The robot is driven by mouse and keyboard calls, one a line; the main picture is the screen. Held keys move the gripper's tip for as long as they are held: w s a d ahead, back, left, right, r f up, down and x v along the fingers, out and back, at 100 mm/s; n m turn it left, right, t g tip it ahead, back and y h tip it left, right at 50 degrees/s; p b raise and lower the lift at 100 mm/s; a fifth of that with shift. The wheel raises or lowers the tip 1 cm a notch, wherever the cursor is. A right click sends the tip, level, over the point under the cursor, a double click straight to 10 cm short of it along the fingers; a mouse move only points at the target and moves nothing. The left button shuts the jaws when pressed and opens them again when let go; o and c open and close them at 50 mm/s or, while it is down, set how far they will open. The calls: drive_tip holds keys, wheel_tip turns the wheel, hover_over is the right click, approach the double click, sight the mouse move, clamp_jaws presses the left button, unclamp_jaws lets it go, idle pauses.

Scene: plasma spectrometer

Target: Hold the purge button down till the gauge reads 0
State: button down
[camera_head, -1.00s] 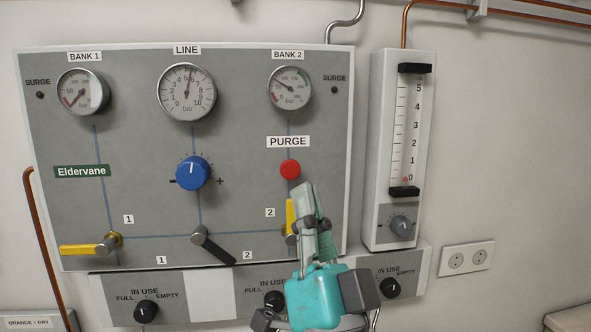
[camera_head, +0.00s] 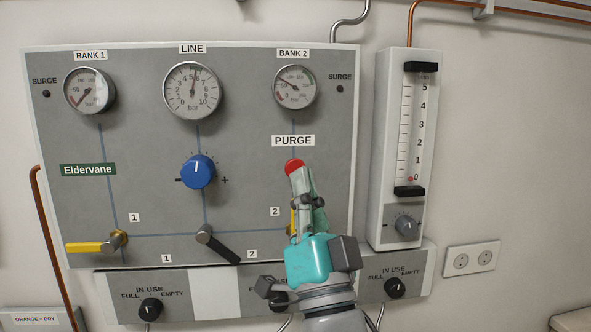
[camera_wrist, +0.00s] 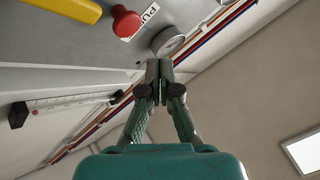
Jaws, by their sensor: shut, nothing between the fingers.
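The red purge button (camera_head: 294,164) sits under the PURGE label on the grey panel. My gripper (camera_head: 299,172) is shut and empty, its fingertips overlapping the button's lower part in the head view. In the wrist view the red button (camera_wrist: 126,21) stands out from the panel, apart from the closed fingertips (camera_wrist: 159,66). The bank 2 gauge (camera_head: 295,87) above the button has its needle toward the upper left, off the low end. The line gauge (camera_head: 192,90) points near 5. The bank 1 gauge (camera_head: 89,91) points to its low end.
The yellow bank 2 lever (camera_head: 292,222) is partly hidden behind my gripper. A blue knob (camera_head: 198,172) and a black-handled selector (camera_head: 218,245) are to the left. A flowmeter (camera_head: 402,150) stands to the right. The wall beyond it is mostly clear.

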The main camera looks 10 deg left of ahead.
sight(296, 161)
drive_tip(key=shift+w+a, duration=0.25)
drive_tip(key=shift+w, duration=0.55)
drive_tip(key=shift+w+a, duration=0.2)
drive_tip(key=shift+w, duration=0.55)
drive_tip(key=shift+w, duration=0.1)
drive_tip(key=shift+w+a, duration=0.1)
drive_tip(key=shift+w, duration=0.2)
drive_tip(key=shift+w+a, duration=0.2)
drive_tip(key=shift+w, duration=0.4)
idle(2.4)
idle(1.7)
drive_tip(key=shift+s+d, duration=0.15)
drive_tip(key=shift+s, duration=0.35)
drive_tip(key=shift+s+d, duration=0.15)
drive_tip(key=shift+s, duration=0.35)
drive_tip(key=shift+s+d, duration=0.25)
drive_tip(key=shift+s, duration=0.55)
drive_tip(key=shift+s+d, duration=0.2)
drive_tip(key=shift+s, duration=0.6)
drive_tip(key=shift+s+d, duration=0.25)
drive_tip(key=shift+s, duration=0.55)
